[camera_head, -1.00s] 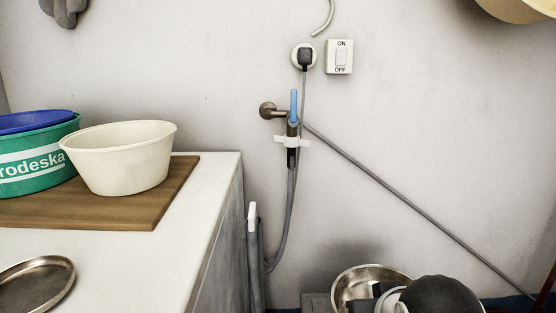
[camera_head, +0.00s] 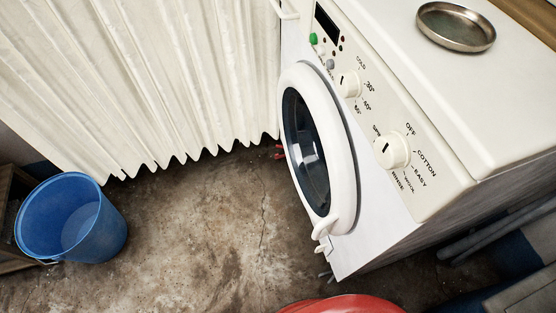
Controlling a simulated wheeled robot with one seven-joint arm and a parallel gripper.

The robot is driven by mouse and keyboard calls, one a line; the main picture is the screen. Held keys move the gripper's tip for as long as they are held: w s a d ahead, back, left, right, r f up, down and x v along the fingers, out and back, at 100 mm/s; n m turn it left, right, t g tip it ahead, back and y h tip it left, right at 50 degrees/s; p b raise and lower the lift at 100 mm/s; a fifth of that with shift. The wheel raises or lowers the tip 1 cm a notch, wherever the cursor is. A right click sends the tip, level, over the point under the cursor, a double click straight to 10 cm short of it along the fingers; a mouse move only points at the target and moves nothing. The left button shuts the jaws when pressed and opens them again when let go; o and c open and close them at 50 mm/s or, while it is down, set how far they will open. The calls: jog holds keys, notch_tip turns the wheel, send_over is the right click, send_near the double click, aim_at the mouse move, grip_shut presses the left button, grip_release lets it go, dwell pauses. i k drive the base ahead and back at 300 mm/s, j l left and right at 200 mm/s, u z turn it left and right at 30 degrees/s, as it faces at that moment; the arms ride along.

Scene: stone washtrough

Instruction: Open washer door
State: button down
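The white washer (camera_head: 375,235) stands at the right of the head view, seen from above at an angle. Its round door (camera_head: 345,150) has a thick white ring and dark glass (camera_head: 306,150). The door lies at or close to the front panel; I cannot tell whether it is latched. A small white handle or latch piece (camera_head: 322,236) sticks out at its lower edge. Above the door are two white dials (camera_head: 392,151), a green button (camera_head: 313,39) and a dark display (camera_head: 327,25). My gripper is not in view.
A blue bucket (camera_head: 70,218) stands on the floor at left. A pleated cream curtain (camera_head: 170,75) hangs behind. Bare stained floor (camera_head: 215,225) lies before the door. A red rounded object (camera_head: 345,305) is cut off at the bottom edge. A metal dish (camera_head: 456,27) sits on the washer top.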

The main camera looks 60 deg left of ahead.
aim_at(309, 151)
jog(key=u, duration=2.35)
jog(key=k+j+u, duration=0.1)
jog(key=u, duration=0.25)
jog(key=k+j+u, duration=0.1)
jog(key=u, duration=0.25)
jog(key=j, duration=0.1)
